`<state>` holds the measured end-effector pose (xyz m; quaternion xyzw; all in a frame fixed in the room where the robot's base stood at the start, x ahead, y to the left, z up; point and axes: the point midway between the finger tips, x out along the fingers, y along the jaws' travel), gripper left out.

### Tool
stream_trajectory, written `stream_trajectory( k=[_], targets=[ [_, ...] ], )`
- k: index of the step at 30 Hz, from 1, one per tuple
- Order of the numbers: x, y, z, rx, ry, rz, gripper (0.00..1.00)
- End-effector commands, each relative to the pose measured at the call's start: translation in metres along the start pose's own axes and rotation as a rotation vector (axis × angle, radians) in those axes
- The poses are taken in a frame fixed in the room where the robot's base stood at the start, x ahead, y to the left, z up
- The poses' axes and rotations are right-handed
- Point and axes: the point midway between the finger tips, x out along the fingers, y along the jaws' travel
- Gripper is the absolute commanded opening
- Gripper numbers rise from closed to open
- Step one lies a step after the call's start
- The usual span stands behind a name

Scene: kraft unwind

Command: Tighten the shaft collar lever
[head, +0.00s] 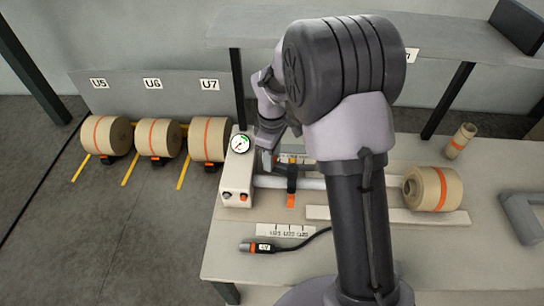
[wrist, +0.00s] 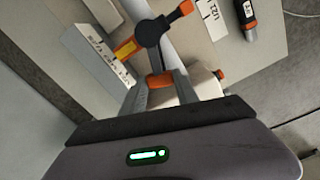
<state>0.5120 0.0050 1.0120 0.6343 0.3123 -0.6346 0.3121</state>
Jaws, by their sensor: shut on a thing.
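The black shaft collar (head: 292,178) sits around the pale shaft (head: 315,183), to the right of the gauge box (head: 236,185). My gripper (head: 268,157) is low between the box and the collar. In the wrist view it (wrist: 160,88) is shut on a small orange piece (wrist: 159,79) by the shaft. My arm hides part of the shaft.
A kraft roll (head: 436,188) is at the shaft's right end. A cable with a black-and-orange plug (head: 258,247) and a scale label (head: 285,230) lie in front. Rolls stand below U5, U6 and U7 (head: 207,138). A shelf (head: 440,32) overhangs behind.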

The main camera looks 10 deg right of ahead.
Motion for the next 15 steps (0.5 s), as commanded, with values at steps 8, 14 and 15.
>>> stream_trajectory(
  k=[8, 14, 15],
  targets=[
    [-0.0004, 0.0002, -0.0002, 0.000, 0.000, 0.001, 0.00],
    [-0.0006, 0.0013, -0.0001, 0.015, 0.000, 0.001, 0.00],
    [-0.0007, 0.0020, 0.0000, 0.025, 0.000, 0.000, 0.00]
  ],
)
